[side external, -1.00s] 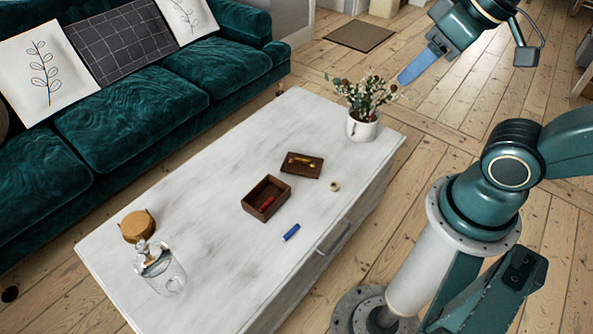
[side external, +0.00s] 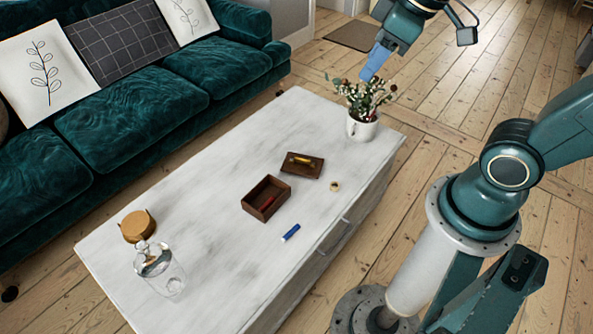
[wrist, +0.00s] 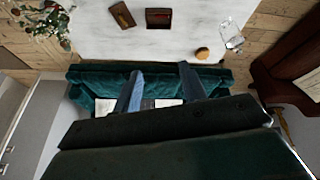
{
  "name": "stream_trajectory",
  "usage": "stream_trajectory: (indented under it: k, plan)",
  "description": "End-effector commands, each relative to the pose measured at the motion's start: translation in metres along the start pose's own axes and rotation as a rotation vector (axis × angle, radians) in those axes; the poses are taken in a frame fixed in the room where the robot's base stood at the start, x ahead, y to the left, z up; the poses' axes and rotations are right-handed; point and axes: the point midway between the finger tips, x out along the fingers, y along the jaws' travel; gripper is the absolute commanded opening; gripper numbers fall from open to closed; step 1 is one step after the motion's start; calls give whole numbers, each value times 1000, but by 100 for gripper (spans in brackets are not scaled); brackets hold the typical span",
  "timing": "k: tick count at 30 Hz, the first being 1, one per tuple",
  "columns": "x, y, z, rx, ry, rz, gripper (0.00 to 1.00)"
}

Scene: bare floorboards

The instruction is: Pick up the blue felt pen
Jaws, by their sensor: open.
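The blue felt pen (side external: 291,232) lies on the white marbled table (side external: 190,235), near its front long edge, in the side view. It is not visible in the wrist view. My gripper (side external: 374,66) is high above the floor behind the table's far right end, close to the flower pot in the picture, well away from the pen. In the wrist view my gripper (wrist: 158,82) shows two blue fingers spread apart with nothing between them. It is open and empty.
An open dark wooden box (side external: 267,198) with a red item inside stands beside its lid (side external: 302,165). A tape roll (side external: 334,186), a flower pot (side external: 361,128), round coasters (side external: 137,226) and a glass decanter (side external: 160,272) are on the table. A green sofa (side external: 130,115) stands behind.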

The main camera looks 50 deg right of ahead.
Motion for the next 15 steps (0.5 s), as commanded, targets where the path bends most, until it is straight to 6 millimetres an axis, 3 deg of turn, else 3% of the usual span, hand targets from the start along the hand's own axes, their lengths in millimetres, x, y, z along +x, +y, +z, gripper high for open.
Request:
stream_trajectory:
  k: [15]
  plan:
    - [92,18,-51,-317,-74,-102,42]
